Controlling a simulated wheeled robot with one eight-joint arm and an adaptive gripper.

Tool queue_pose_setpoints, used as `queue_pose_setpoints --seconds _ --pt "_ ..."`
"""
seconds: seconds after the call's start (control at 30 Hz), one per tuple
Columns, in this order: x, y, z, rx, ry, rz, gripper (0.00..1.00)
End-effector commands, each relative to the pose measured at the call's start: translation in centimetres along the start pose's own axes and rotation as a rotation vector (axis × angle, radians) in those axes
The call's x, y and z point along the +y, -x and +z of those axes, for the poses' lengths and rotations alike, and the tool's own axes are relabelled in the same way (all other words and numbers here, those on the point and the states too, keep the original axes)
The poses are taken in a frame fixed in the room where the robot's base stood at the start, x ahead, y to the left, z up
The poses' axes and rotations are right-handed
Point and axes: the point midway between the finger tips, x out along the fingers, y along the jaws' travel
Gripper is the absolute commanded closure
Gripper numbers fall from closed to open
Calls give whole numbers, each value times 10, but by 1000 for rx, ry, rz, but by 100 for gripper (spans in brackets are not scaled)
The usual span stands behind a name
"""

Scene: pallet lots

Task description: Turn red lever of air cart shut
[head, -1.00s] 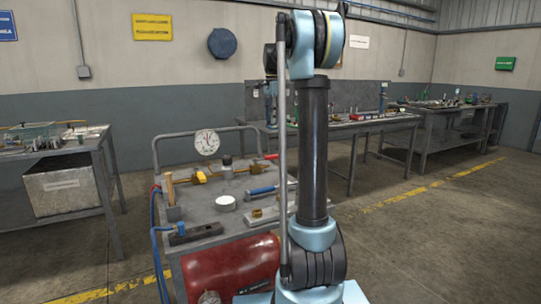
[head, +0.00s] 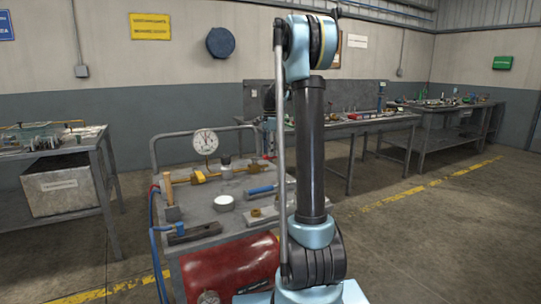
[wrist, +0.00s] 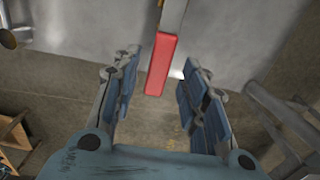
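The red lever (wrist: 161,65) shows in the wrist view as a red bar on a grey metal strip, pointing toward my gripper. My gripper (wrist: 160,72) is open, with one finger on each side of the lever and a visible gap on both sides. The air cart (head: 205,209) stands left of my arm in the head view, with a round gauge (head: 205,142), brass pipework (head: 203,177) and a red tank (head: 228,266). In the head view my arm hides the cart's right side, and the lever does not show clearly there.
A bench (head: 95,147) stands at the left, and another bench (head: 357,124) stands behind. The floor at the right is clear.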

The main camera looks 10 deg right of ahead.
Motion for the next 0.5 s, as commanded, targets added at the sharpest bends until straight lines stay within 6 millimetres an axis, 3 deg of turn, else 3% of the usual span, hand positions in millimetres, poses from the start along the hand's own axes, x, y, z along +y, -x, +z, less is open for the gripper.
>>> queue_pose_setpoints --seconds 0.2,0.5 --pt "0 -16 0 0 0 0 60" --pt "0 -18 0 0 0 0 60"
